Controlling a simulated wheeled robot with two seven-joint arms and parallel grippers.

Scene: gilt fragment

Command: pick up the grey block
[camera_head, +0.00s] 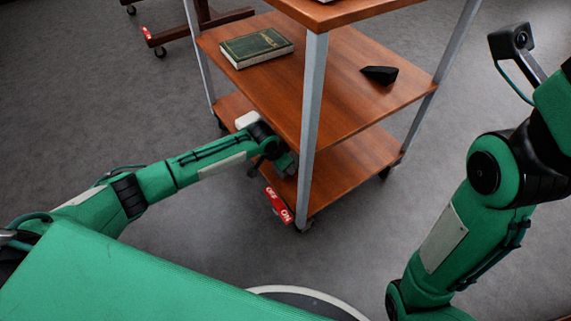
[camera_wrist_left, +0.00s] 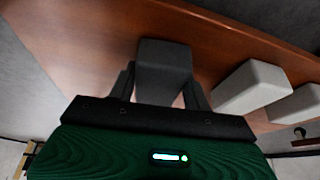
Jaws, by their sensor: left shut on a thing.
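The grey block (camera_wrist_left: 164,68) is dark grey and sits between the two fingers of my left gripper (camera_wrist_left: 161,84) in the left wrist view. The gripper is shut on it. The block appears against the brown wooden shelf; I cannot tell whether it touches it. In the head view my left gripper (camera_head: 286,163) reaches in at the cart's lower shelf, partly under the middle shelf, and the block cannot be made out clearly there. My right arm shows at the right of the head view, but its gripper is not in view.
Two whitish blocks (camera_wrist_left: 251,88) stand right of the grey block in the left wrist view. The wooden cart's middle shelf (camera_head: 320,85) holds a green book (camera_head: 256,47) and a black wedge (camera_head: 380,75). A metal post (camera_head: 312,130) stands close beside my left gripper.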

